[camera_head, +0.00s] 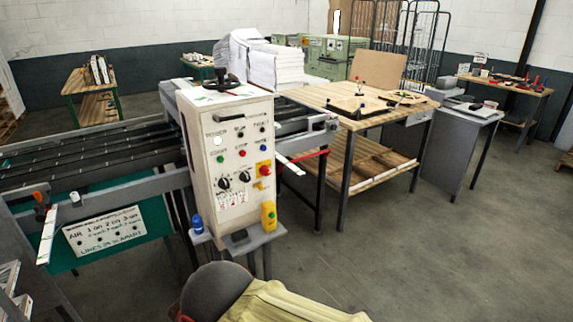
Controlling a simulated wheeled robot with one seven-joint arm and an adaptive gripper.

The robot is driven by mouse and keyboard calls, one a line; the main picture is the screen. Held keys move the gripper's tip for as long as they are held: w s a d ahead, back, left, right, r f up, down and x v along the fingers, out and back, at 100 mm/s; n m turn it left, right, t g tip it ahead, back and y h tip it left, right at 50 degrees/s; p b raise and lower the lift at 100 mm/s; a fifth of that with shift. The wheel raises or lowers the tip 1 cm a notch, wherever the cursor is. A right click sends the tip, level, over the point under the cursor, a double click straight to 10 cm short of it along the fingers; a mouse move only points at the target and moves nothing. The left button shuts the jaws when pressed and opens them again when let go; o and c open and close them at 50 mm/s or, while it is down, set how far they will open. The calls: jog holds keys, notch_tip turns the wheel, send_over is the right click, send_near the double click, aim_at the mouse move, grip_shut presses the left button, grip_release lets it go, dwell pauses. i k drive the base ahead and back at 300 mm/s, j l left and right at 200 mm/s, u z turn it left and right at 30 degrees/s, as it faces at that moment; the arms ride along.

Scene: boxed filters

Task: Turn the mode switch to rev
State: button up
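A cream control cabinet (232,150) stands upright left of centre. Its front panel carries two black rotary knobs, a left one (224,183) and a right one (245,177). Small labels sit near them, too small to read, so I cannot tell which knob is the mode switch or which position is rev. Above the knobs are a green button (220,159), a red button (242,153) and a row of small dark controls. A red stop button on a yellow plate (263,170) is at the right. My gripper is not in view.
A conveyor-like machine (90,150) runs left behind the cabinet. A wooden table (330,95) stands to the right. A yellowish ribbed object (290,303) lies in front. Floor at right is clear.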

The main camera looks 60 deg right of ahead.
aim_at(245, 177)
jog(key=z, duration=1.4)
